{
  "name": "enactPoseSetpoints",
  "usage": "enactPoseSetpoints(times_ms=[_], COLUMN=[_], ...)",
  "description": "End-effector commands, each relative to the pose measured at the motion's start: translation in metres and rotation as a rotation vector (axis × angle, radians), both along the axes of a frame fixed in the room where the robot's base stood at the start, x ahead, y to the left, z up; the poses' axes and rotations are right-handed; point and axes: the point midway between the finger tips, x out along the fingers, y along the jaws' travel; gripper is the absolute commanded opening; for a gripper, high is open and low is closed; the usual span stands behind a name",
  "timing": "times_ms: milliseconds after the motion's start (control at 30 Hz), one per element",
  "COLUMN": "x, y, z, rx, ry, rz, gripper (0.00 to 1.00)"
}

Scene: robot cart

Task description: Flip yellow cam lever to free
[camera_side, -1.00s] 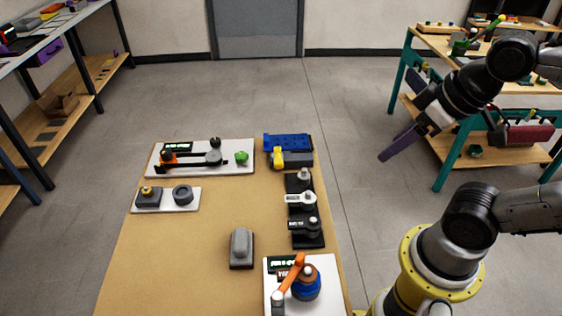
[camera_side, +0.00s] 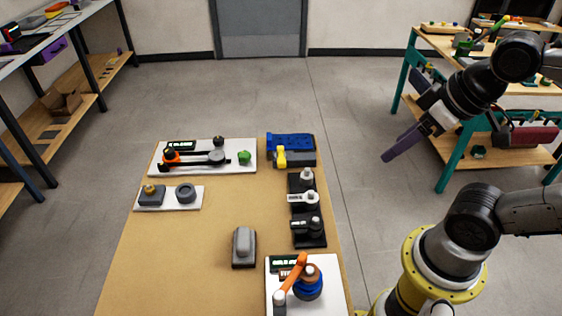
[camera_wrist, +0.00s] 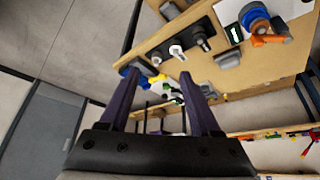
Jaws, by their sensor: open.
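The yellow cam lever (camera_side: 281,156) is on the front of a blue and grey block (camera_side: 291,146) at the far right corner of the table. In the wrist view the yellow lever (camera_wrist: 157,79) shows small, beyond and between the fingers, with part of the blue block beside it. My gripper (camera_side: 388,157) is in the air to the right of the table, well apart from the lever. Its two purple fingers (camera_wrist: 160,97) are spread, with nothing held between them.
A black plate with several knobs and levers (camera_side: 307,226) lies in front of the block. A white panel (camera_side: 250,150) with a black bar is to its left. An orange-handled device (camera_side: 301,278) stands at the near right.

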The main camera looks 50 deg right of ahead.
Motion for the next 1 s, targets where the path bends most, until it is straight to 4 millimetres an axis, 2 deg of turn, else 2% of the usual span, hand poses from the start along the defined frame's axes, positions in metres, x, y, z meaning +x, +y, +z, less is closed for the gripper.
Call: enactPoseSetpoints(times_ms=[67,233,367,433,567,733,900,1000], x=[0.0,0.0,0.008,0.021,0.059,0.127,0.189,0.212], y=[0.0,0.0,-0.008,-0.013,-0.019,-0.011,0.016,0.035], z=[0.0,0.0,0.013,0.024,0.039,0.04,0.015,-0.006], rx=[0.0,0.035,0.097,0.133,0.183,0.205,0.166,0.118], ry=[0.0,0.0,-0.031,-0.042,-0.038,-0.023,-0.002,0.022], rz=[0.0,-0.067,-0.246,-0.369,-0.576,-0.793,-0.881,-0.862], gripper=[0.6,0.6,0.6,0.6,0.6,0.6,0.6,0.6])
